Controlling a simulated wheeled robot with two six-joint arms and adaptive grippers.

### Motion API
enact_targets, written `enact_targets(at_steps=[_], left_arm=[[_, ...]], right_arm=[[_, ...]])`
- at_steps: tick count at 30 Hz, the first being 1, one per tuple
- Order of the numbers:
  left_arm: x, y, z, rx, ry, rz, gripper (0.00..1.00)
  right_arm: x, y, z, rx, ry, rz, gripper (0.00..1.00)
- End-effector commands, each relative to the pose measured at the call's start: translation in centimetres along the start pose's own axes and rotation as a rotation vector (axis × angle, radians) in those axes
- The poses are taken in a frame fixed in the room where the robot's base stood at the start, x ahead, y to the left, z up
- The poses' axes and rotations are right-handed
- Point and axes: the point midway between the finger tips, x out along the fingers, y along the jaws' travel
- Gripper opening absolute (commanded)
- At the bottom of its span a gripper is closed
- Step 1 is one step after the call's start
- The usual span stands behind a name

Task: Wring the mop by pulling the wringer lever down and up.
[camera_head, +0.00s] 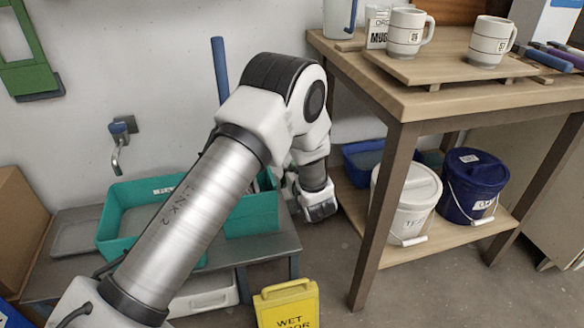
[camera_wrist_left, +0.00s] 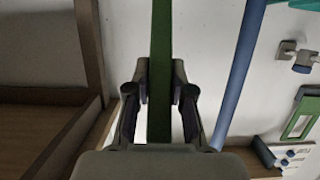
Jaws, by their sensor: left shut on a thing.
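My left gripper (camera_head: 319,207) is low beside the table's near left leg. In the left wrist view its fingers (camera_wrist_left: 160,85) are shut on a green bar (camera_wrist_left: 160,40), which looks like the wringer lever. I cannot make out the lever in the head view. The blue mop handle (camera_head: 220,68) stands upright, its lower part hidden behind my arm. In the left wrist view it is a slanted blue pole (camera_wrist_left: 240,75), apart from the fingers. A teal bucket (camera_head: 252,216) shows partly behind my arm; the mop head is hidden. My right gripper is not in view.
A teal basin (camera_head: 118,225) sits on a grey bench (camera_head: 75,215) at left. A wooden table (camera_head: 440,100) with mugs stands at right, with a white bucket (camera_head: 405,205) and a blue bucket (camera_head: 470,185) on its shelf. A yellow floor sign (camera_head: 287,303) stands in front.

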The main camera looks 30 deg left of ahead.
Motion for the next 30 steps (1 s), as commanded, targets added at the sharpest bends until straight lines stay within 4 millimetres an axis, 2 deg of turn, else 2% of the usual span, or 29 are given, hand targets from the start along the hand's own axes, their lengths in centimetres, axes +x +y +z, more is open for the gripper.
enact_targets(at_steps=[30], left_arm=[[-2.1, -0.1, 3.0, 0.005, -0.009, 0.000, 0.00]], right_arm=[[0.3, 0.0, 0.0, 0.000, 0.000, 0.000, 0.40]])
